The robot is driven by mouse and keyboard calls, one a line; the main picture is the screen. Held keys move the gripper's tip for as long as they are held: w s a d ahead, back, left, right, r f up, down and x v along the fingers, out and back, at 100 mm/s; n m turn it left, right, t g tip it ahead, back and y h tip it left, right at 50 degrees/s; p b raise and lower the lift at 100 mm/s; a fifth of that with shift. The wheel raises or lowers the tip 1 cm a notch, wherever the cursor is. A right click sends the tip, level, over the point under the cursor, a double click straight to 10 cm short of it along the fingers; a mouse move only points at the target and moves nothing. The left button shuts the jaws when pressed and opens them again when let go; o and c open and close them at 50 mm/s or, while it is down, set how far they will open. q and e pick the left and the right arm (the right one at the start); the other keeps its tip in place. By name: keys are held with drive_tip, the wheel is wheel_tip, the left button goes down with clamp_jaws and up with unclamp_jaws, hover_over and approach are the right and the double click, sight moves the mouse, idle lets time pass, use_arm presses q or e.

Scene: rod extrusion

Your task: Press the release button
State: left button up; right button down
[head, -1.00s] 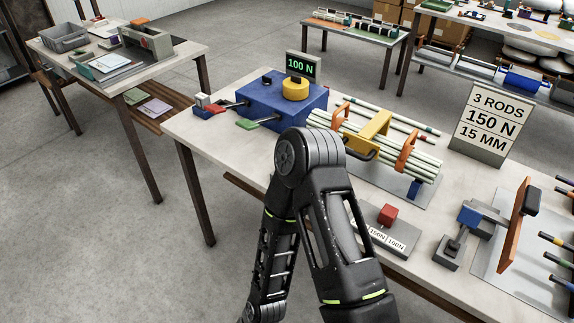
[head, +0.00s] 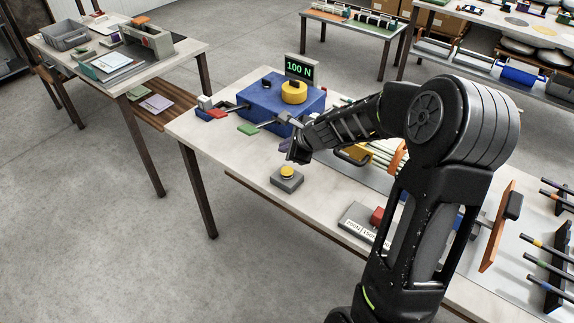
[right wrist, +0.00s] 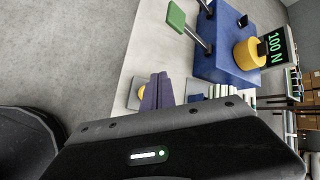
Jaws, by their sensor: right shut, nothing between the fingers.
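A round yellow button (head: 287,171) sits on a small grey box (head: 287,184) near the table's front edge; I take it as the release button, and I see no label on it. My right gripper (head: 291,157) is shut and empty, pointing down just above and behind the button in the head view. A small gap seems to show, but contact is hard to judge. In the right wrist view the shut fingers (right wrist: 157,91) partly cover the yellow button (right wrist: 141,91). My left gripper is not in view.
A blue machine (head: 272,103) with a yellow cylinder (head: 294,92) and a green "100 N" display (head: 299,69) stands behind. The table's front left is clear.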

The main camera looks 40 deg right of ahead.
drive_tip(key=shift+w+d+r+m, duration=0.1)
drive_tip(key=shift+d+r+m, duration=0.2)
drive_tip(key=shift+r, duration=0.3)
drive_tip(key=shift+w+d+r+m, duration=0.1)
drive_tip(key=shift+d+r+m, duration=0.1)
drive_tip(key=shift+d+r, duration=0.25)
drive_tip(key=shift+s+a+f, duration=0.1)
drive_tip(key=b, duration=0.8)
hover_over(289, 172)
wheel_tip(289, 172, down, 8)
drive_tip(key=shift+r, duration=0.25)
drive_tip(key=shift+f+b, duration=0.3)
drive_tip(key=shift+f, duration=0.25)
idle(0.3)
drive_tip(key=shift+f+b, duration=0.4)
drive_tip(key=shift+b, duration=0.05)
